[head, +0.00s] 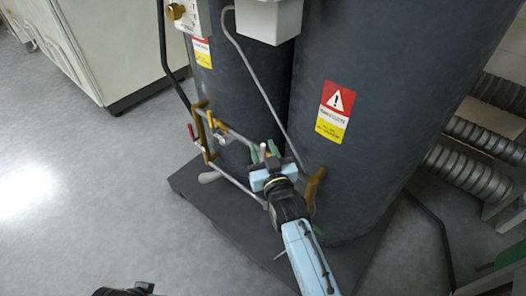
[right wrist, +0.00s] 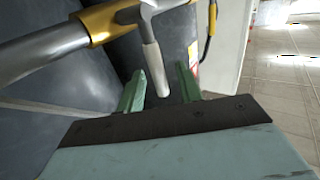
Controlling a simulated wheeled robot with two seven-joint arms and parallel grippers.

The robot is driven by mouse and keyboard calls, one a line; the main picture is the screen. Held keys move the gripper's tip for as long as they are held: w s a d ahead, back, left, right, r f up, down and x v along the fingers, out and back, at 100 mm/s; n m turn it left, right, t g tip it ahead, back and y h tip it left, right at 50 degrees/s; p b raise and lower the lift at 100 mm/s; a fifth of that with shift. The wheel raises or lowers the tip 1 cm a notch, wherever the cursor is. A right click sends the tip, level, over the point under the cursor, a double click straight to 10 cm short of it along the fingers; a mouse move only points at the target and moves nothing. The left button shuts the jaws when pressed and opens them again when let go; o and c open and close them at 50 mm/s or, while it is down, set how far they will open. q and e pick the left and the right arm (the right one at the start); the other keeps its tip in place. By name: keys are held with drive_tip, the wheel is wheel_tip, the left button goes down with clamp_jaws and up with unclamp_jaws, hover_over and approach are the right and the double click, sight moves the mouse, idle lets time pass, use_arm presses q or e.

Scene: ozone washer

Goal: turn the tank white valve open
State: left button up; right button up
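My right gripper (head: 264,152) is at the piping in front of the dark tanks in the head view. Its two green fingers (right wrist: 160,90) are apart in the right wrist view. A pale grey-white valve handle (right wrist: 154,68) hangs from a pipe with a gold fitting (right wrist: 97,22), and its lower end appears in the gap between the fingers. I cannot tell whether it touches either finger. Another pale handle (head: 209,177) shows at the left of the piping in the head view, near a red handle (head: 191,131). My left gripper's fingers are not visible.
Two dark tanks (head: 368,62) stand on a dark base plate (head: 215,205). Gold brackets (head: 316,184) and thin pipes crowd the space around my right gripper. A pale cabinet (head: 105,45) is at upper left. The floor at left is clear.

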drive_tip(key=shift+w, duration=0.3)
drive_tip(key=shift+c, duration=0.3)
clamp_jaws()
